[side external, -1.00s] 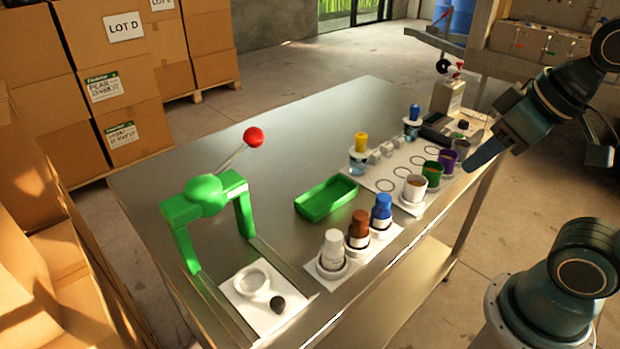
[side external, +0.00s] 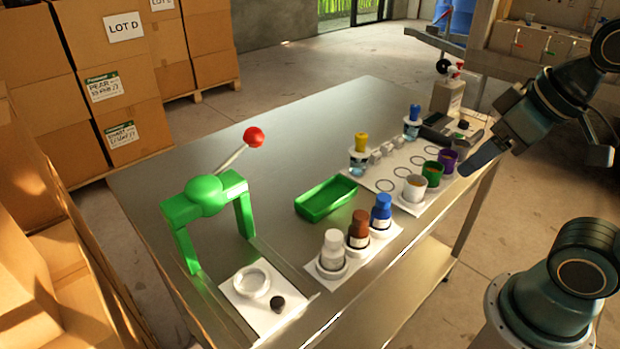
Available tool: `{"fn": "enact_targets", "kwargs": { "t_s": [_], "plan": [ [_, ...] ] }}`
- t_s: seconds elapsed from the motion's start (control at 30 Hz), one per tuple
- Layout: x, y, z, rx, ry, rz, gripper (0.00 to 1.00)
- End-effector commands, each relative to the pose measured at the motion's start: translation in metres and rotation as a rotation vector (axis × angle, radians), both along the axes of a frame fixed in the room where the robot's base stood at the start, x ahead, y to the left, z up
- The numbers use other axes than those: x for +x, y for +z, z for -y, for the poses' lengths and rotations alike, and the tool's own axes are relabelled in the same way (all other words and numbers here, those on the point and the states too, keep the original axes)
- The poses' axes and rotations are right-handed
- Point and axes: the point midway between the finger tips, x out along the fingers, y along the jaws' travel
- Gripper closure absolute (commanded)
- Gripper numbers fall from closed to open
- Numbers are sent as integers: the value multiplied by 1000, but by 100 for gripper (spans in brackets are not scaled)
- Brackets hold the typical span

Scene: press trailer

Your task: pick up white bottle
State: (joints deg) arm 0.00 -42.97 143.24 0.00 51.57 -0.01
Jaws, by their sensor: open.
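The white bottle (side external: 332,251) stands upright in a ring on a white sheet (side external: 325,284) near the front edge of the metal table. A brown bottle (side external: 359,231) and a blue-capped bottle (side external: 381,213) stand in a row beside it, up and to the right. My gripper (side external: 470,168) is at the right, above the table's right edge near the cups, well apart from the white bottle. It is open, and I see nothing held in it. Part of the finger area is dark and seen from the side.
A green lever press (side external: 205,192) with a red knob stands at the left. A green tray (side external: 326,198) lies mid-table. Several cups, including a white cup (side external: 414,188) and a purple cup (side external: 447,160), and a yellow-topped dropper bottle (side external: 360,155) are at the right. The table's far left is bare.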

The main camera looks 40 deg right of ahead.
Motion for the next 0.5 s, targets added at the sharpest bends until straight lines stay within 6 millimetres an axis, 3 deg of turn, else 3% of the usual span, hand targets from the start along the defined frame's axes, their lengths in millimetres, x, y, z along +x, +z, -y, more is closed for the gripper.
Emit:
{"fn": "enact_targets", "kwargs": {
  "t_s": [0.27,0.5],
  "plan": [
    [10,0,-6,-22,87,-24,39],
    [37,-3,-24,-73,343,-81,39]
  ]
}}
